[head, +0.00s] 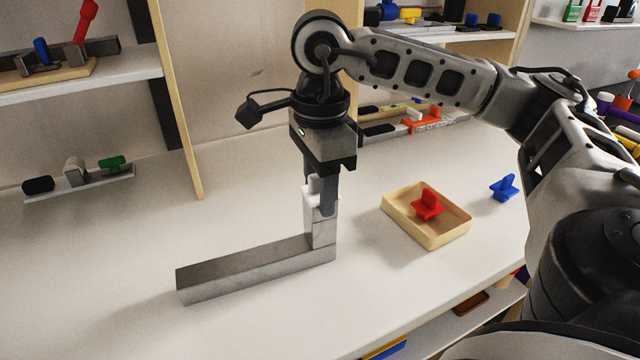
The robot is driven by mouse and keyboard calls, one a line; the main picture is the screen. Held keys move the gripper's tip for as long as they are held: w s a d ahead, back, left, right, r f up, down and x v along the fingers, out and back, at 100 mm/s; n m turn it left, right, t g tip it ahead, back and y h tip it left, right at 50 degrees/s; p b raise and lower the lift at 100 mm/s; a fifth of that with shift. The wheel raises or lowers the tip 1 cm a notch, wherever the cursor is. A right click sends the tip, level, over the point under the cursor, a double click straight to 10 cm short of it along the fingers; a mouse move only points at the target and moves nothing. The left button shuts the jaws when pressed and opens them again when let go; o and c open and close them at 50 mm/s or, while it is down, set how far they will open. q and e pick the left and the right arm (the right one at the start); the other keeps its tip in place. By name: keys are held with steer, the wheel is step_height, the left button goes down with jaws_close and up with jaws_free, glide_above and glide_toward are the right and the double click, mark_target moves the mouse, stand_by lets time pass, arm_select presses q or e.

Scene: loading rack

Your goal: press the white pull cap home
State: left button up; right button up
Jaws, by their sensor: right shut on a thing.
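The white pull cap (314,205) is at the top of a short metal post (321,233). The post rises from the right end of a long grey metal bar (245,267) lying on the white table. My right gripper (321,198) points straight down over the post, its fingers around the white cap and shut on it. The fingers hide part of the cap, and I cannot tell how far down on the post it sits. My left gripper is not in view.
A wooden tray (437,236) with a red piece (428,204) stands right of the bar. A blue piece (504,187) lies beyond it. A wooden upright (178,110) and shelves stand behind.

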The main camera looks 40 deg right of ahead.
steer(key=shift+s+f, duration=0.1)
steer(key=shift+f, duration=0.15)
steer(key=o, duration=1)
steer(key=shift+o, duration=0.2)
steer(key=shift+r, duration=0.1)
arm_select(q)
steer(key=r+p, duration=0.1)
steer(key=p, duration=0.2)
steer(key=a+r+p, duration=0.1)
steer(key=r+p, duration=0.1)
steer(key=p, duration=0.1)
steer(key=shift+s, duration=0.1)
arm_select(e)
step_height(320, 180, up, 16)
